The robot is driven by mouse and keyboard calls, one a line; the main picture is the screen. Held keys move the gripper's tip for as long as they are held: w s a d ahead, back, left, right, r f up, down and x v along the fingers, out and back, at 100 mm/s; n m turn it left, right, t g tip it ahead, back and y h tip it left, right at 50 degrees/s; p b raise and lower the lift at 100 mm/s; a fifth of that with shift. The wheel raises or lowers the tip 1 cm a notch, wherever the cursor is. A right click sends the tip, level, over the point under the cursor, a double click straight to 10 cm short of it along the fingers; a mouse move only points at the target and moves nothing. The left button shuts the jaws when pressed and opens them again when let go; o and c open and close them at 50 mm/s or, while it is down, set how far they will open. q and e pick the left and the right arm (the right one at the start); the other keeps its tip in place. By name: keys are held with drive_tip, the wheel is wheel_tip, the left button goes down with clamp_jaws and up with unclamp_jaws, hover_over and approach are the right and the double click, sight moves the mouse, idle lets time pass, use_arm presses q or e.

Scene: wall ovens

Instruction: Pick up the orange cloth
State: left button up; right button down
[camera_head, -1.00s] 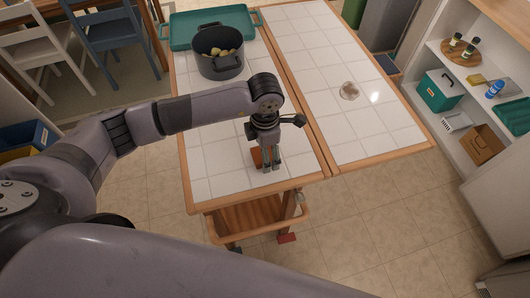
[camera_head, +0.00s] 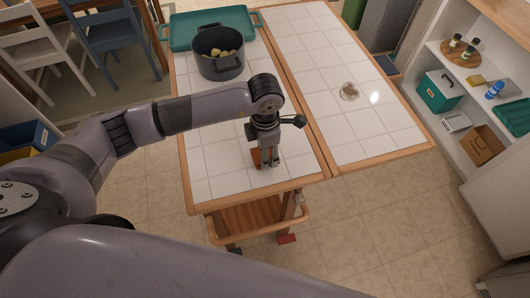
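The orange cloth (camera_head: 256,158) lies on the white tiled tabletop of the cart, near its front end. Only a small orange-brown patch shows, at the left side of my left gripper, and the gripper hides the rest. My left gripper (camera_head: 271,163) points down at the cloth from above, with its fingertips close to the tiles. At this size I cannot tell whether the fingers are open or have cloth between them. My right gripper is not in view.
A dark pot (camera_head: 219,68) with yellowish round items stands behind my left gripper, by a teal tray (camera_head: 182,34). Open shelves (camera_head: 455,110) stand at right. Tiles around the gripper are clear.

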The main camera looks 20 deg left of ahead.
use_arm(q)
drive_tip(key=shift+r, duration=0.1)
wheel_tip(320, 180, up, 20)
drive_tip(key=b, duration=0.3)
drive_tip(key=shift+b, duration=0.4)
drive_tip(key=o, duration=0.5)
drive_tip(key=c, duration=0.5)
drive_tip(key=shift+f, duration=0.2)
